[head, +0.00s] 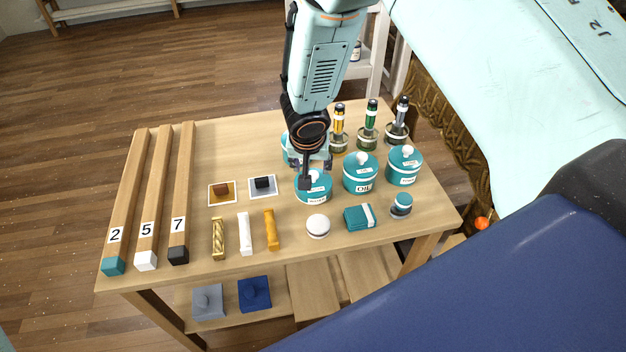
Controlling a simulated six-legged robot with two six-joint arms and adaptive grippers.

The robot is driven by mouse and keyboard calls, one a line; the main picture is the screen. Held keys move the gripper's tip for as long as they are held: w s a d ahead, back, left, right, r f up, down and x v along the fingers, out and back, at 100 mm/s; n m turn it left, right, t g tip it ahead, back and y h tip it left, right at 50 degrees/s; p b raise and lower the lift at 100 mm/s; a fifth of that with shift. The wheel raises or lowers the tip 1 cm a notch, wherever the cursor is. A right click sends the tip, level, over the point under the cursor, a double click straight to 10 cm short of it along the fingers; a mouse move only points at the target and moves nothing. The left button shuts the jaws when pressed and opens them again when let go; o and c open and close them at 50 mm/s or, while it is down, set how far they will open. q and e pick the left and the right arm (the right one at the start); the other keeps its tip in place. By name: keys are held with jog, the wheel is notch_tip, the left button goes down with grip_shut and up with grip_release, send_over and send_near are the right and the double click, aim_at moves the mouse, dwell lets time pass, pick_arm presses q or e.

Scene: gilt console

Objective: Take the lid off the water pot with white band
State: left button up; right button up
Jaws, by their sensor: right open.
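A teal pot (313,192) with a white label, which looks like WATER but is too small to read surely, stands on the table below my right gripper (317,178). The pot's lid with its pale knob is on, partly hidden by the gripper. The right gripper is open, its fingers pointing down close around or beside the knob; I cannot tell whether they touch it. To the right stand a teal pot labelled OIL (361,186) and another teal pot (403,179), both lidded with white knobs. My left gripper is not in view.
Another teal pot (288,156) stands behind, half hidden by the arm. Numbered bars (156,185) lie left.

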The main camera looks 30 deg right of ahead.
aim_at(313, 174)
jog(key=x, duration=0.2)
jog(key=shift+s+d+f, duration=0.15)
jog(key=shift+d+f, duration=0.05)
jog(key=shift+f, duration=0.2)
jog(key=shift+w+f, duration=0.25)
jog(key=shift+f, duration=0.3)
jog(key=shift+d, duration=0.15)
jog(key=shift+f, duration=0.1)
jog(key=c, duration=0.9)
jog(key=shift+w, duration=0.1)
grip_shut()
